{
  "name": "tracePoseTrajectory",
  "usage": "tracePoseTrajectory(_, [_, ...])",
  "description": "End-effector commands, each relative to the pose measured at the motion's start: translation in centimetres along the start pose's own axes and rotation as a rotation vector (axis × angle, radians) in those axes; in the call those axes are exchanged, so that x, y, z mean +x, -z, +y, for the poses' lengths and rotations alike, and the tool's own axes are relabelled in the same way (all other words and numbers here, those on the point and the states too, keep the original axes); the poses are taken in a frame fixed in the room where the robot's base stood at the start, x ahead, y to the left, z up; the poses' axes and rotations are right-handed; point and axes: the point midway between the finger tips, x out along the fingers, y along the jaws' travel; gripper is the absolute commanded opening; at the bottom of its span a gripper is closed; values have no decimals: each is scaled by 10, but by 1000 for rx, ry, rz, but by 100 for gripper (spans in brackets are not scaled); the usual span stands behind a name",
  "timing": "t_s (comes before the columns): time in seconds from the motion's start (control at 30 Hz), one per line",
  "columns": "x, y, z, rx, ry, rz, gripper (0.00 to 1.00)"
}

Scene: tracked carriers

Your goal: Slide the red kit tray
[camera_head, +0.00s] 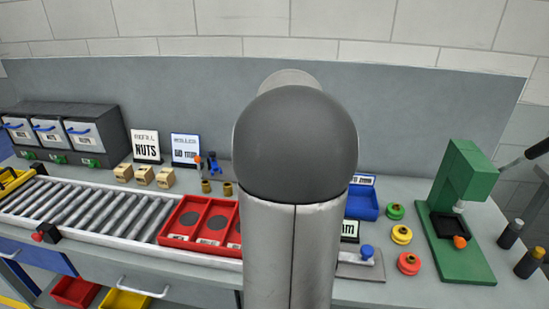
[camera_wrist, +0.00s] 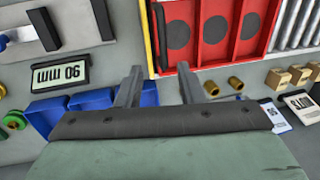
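The red kit tray (camera_head: 198,247) lies at the right end of the roller conveyor, with a dark round pad in each visible compartment. In the head view my arm covers its right end. In the wrist view the tray (camera_wrist: 200,62) is at the top, with a dark bar along its left end. My gripper (camera_wrist: 160,72) is open, its two fingers apart with nothing seen between them. The fingertips appear near the tray's lower left corner; I cannot tell whether they touch it. The gripper is hidden behind my arm in the head view.
The roller conveyor (camera_head: 85,208) runs left from the tray. Brass cylinders (camera_wrist: 223,86), wooden blocks (camera_head: 144,175) and sign cards (camera_head: 146,146) stand behind it. Blue bins (camera_wrist: 60,112) and a "90 mm" sign (camera_wrist: 59,75) are near the gripper. A green press (camera_head: 461,205) stands at right.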

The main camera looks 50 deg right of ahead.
Motion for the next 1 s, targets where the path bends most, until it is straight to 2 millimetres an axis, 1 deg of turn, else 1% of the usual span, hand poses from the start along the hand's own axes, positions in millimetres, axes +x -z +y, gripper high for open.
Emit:
tracePoseTrajectory(0.03, [-14, 1, 0, -1, 0, 6, 34])
tracePoseTrajectory(0.2, [-52, 1, 0, 0, -1, 5, 34])
tracePoseTrajectory(0.3, [-68, 1, 0, 0, -1, 3, 34])
tracePoseTrajectory(0.4, [-79, 1, 0, 0, -1, 1, 34])
tracePoseTrajectory(0.6, [-87, 0, 1, 1, -2, 0, 34])
tracePoseTrajectory(1.0, [-87, 0, 1, 1, -1, 0, 34])
